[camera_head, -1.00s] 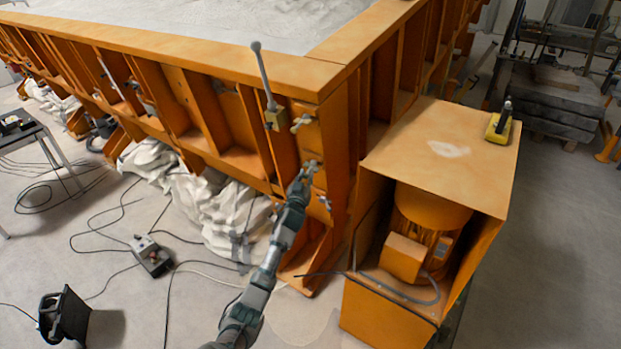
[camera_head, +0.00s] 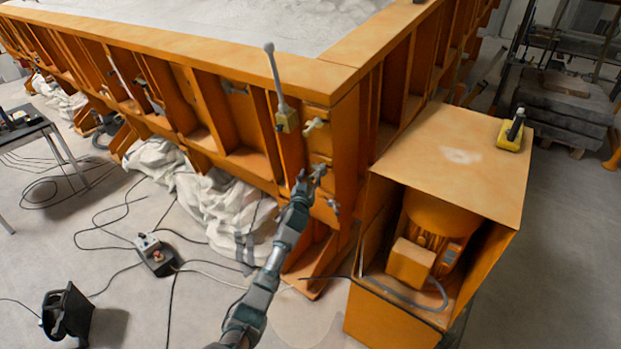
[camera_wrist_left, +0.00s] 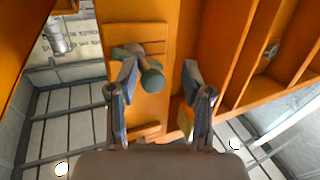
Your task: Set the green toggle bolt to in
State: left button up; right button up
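A toggle bolt with a grey-green round knob (camera_wrist_left: 152,78) shows in the left wrist view, on an orange plate. My left gripper (camera_wrist_left: 158,92) is open, with one finger on each side of the knob; I cannot tell whether either touches it. In the head view my left gripper (camera_head: 312,178) is at the corner post, where it partly covers the bolt there. A pale toggle (camera_head: 315,125) is above it and a grey-blue toggle (camera_head: 333,206) below it on the same post. My right gripper is not in view.
A grey lever (camera_head: 275,80) on a yellowish block stands up left of the pale toggle. The orange sandbed frame (camera_head: 330,80) has deep ribs. An orange motor housing (camera_head: 430,150) stands close on the right. A white sheet (camera_head: 215,205) bunches below the frame.

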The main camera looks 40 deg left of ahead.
pick_arm(q)
jog(key=shift+f, duration=0.2)
jog(key=shift+w+d, duration=0.1)
jog(key=shift+d, duration=0.2)
jog(key=shift+s+d+f, duration=0.1)
jog(key=shift+s+d, duration=0.05)
jog(key=shift+s, duration=0.15)
jog(key=v, duration=1.1)
jog(key=shift+s, duration=0.15)
